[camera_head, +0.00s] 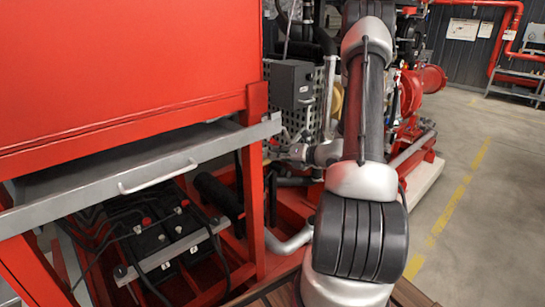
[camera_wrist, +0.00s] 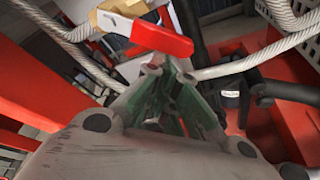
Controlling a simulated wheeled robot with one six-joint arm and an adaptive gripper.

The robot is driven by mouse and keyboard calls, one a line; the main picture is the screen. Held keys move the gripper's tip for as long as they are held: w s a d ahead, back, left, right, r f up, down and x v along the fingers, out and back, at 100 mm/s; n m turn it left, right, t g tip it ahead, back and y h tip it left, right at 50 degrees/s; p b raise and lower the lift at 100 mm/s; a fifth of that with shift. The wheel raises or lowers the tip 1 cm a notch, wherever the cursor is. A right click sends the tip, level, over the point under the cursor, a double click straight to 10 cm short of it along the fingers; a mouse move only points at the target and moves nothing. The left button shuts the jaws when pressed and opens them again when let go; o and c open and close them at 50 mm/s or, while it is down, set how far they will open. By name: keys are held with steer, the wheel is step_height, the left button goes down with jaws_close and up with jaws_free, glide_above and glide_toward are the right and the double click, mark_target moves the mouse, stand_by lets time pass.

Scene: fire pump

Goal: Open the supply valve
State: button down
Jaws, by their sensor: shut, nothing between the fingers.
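A red lever handle (camera_wrist: 148,36), which looks like the supply valve's, lies across the upper middle of the wrist view. It sits at a braided metal hose line. My gripper (camera_wrist: 167,68) is shut and empty, with its fingertips just below the red handle in that picture. I cannot tell whether they touch it. In the head view my gripper (camera_head: 296,152) reaches left from my arm, beside the red frame post. I cannot make out the lever handle in the head view.
A silver drawer front (camera_head: 150,175) with a white pull crosses the red cabinet. Black batteries (camera_head: 170,240) with cables sit below it. A grey box (camera_head: 291,84) is above my gripper. A black hose (camera_wrist: 280,90) runs at right in the wrist view. Open floor (camera_head: 480,200) is at right.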

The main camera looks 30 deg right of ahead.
mark_target(279, 144)
steer(key=d+r+n+h, duration=0.1)
steer(key=d+n+h, duration=0.1)
steer(key=n, duration=0.1)
steer(key=d+r+n+h, duration=0.1)
steer(key=n, duration=0.1)
steer(key=shift+w+d+r, duration=0.15)
steer(key=shift+w+r, duration=0.15)
steer(key=shift+d+r, duration=0.15)
steer(key=shift+r, duration=0.2)
stand_by(0.4)
